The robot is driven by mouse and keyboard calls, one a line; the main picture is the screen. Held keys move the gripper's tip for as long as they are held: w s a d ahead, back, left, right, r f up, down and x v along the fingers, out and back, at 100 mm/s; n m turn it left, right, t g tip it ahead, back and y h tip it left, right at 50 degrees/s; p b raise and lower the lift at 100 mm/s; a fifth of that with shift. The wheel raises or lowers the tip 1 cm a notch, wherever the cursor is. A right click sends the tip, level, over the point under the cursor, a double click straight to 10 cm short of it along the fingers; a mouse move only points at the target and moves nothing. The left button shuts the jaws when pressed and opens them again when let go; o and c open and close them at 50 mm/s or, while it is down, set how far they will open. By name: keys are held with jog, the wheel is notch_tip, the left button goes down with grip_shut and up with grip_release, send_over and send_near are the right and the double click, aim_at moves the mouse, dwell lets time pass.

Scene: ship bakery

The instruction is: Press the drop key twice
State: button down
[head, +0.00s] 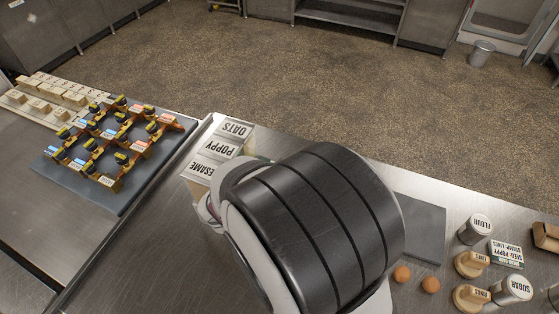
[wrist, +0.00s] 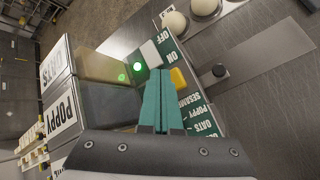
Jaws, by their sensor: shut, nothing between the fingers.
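My gripper (wrist: 157,78) shows in the wrist view with its two teal fingers shut together and empty. Its tips are over a machine's green panel (wrist: 186,88) lettered OFF, ON, SESAME, POPPY and OATS. A yellow key (wrist: 178,77) is just right of the fingertips, and a pale, whitish key (wrist: 150,53) is just above them. No label names the drop key, so I cannot tell which it is. A green lamp (wrist: 137,66) glows left of the tips. Contact with either key is unclear. In the head view my arm hides the gripper and the panel.
Boxes lettered OATS (head: 236,129), POPPY (head: 215,148) and SESAME stand left of my arm. A rack of small dark-topped pieces (head: 122,118) lies farther left. Eggs (head: 430,285), a flour tin (head: 475,229) and a sugar tin (head: 512,290) stand at the right.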

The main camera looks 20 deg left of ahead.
jog(key=shift+f, duration=0.15)
jog(key=shift+f, duration=0.3)
jog(key=shift+f, duration=0.5)
dwell(0.6)
jog(key=shift+r, duration=0.95)
jog(key=shift+r, duration=2.5)
dwell(0.5)
